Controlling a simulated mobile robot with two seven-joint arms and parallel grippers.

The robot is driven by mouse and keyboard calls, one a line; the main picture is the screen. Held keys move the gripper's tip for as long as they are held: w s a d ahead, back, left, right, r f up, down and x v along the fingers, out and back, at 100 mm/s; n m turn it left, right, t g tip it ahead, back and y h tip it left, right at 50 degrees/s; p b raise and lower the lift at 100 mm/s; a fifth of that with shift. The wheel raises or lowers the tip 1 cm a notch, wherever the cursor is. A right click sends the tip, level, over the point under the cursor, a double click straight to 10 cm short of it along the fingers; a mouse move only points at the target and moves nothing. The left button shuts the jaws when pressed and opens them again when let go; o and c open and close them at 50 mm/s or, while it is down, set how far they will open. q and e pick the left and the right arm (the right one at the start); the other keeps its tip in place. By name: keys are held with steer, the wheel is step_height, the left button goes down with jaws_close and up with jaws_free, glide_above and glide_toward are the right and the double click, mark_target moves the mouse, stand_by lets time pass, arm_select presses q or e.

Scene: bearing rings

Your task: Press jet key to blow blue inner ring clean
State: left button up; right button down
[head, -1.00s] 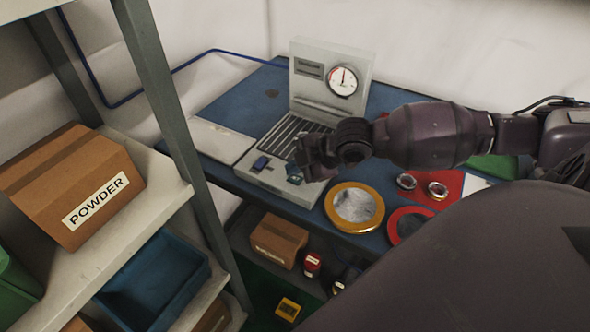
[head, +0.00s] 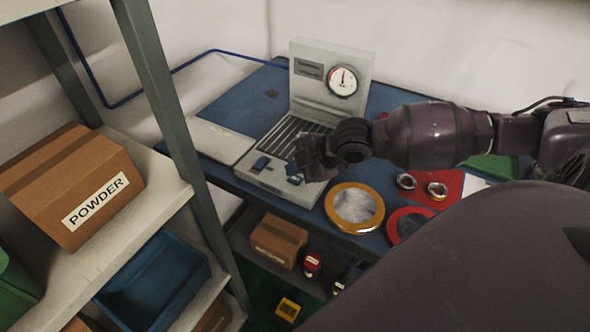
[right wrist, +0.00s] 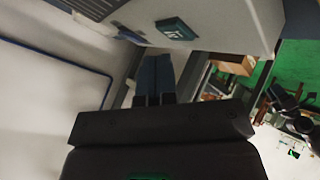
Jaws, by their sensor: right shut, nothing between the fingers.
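The grey cleaning station (head: 330,75) stands on the blue bench, with a dial gauge and a slatted grille (head: 300,131). Its front ledge carries a dark blue key (head: 260,164) and a teal key (head: 294,179). The teal key, with a white symbol, also shows in the right wrist view (right wrist: 176,28). My right gripper (head: 301,172) is shut and empty, right at the teal key. In the right wrist view its fingertips (right wrist: 153,60) sit near that key; I cannot tell whether they touch. I cannot make out a blue inner ring.
A gold-rimmed dish (head: 355,207) and a red-rimmed one (head: 408,224) lie right of the station. Two metal rings (head: 437,190) are on a red mat. A shelf with a POWDER box (head: 75,185) and blue bin (head: 155,280) stands at left.

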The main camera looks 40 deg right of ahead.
steer(key=shift+f, duration=0.15)
stand_by(0.6)
steer(key=shift+f, duration=0.25)
steer(key=shift+f, duration=0.35)
stand_by(0.8)
steer(key=shift+r, duration=0.45)
steer(key=shift+r+p, duration=0.3)
steer(key=shift+p, duration=0.1)
steer(key=shift+r, duration=0.1)
